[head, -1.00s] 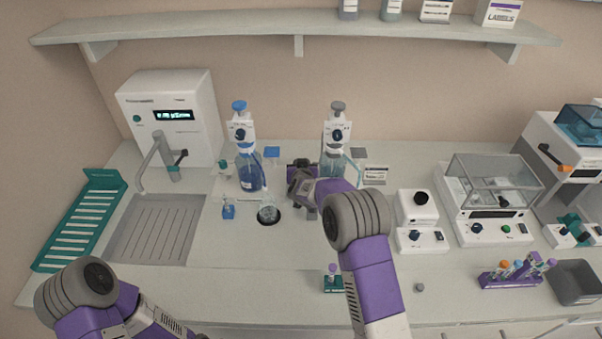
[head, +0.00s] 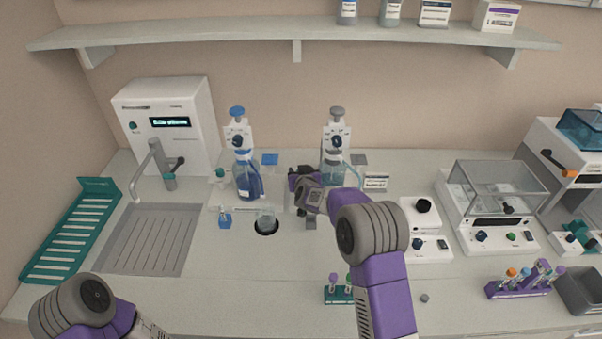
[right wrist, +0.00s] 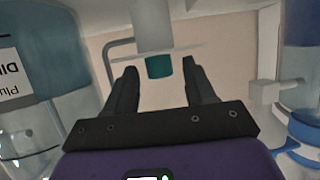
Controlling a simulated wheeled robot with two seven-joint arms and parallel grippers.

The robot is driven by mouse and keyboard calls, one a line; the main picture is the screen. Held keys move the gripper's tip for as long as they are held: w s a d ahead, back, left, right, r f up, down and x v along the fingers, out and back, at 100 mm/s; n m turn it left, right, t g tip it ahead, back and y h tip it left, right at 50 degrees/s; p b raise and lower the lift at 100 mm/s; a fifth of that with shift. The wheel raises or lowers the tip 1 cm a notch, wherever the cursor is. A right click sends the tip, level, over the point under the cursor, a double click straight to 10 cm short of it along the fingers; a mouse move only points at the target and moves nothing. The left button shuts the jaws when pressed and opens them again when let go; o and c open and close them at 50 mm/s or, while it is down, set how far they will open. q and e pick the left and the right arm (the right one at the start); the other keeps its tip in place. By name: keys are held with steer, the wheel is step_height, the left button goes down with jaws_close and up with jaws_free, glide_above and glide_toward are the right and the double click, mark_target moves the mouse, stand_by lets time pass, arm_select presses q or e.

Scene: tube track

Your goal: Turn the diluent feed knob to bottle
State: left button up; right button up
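The diluent feed knob, which I take to be the teal cylinder (right wrist: 159,67) on a white post, shows upside down in the right wrist view. It sits between the tips of my right gripper (right wrist: 160,75), whose two dark fingers are apart with gaps on both sides. In the head view my right gripper (head: 302,174) is between the two bottles and hides this knob. The diluent bottle (right wrist: 45,95), with an upside-down label, is close on the left of the wrist view. Its grey-topped dispenser (head: 337,135) shows in the head view. My left gripper is out of view.
The blue bottle (head: 249,182) stands left of my right gripper, with a similar teal knob (head: 220,173) on its left. A tube rack (head: 338,296) is nearer. The front middle counter is mostly clear.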

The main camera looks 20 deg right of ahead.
steer(key=shift+s, duration=0.1)
steer(key=v, duration=0.7)
steer(key=shift+s, duration=0.2)
steer(key=shift+r, duration=0.1)
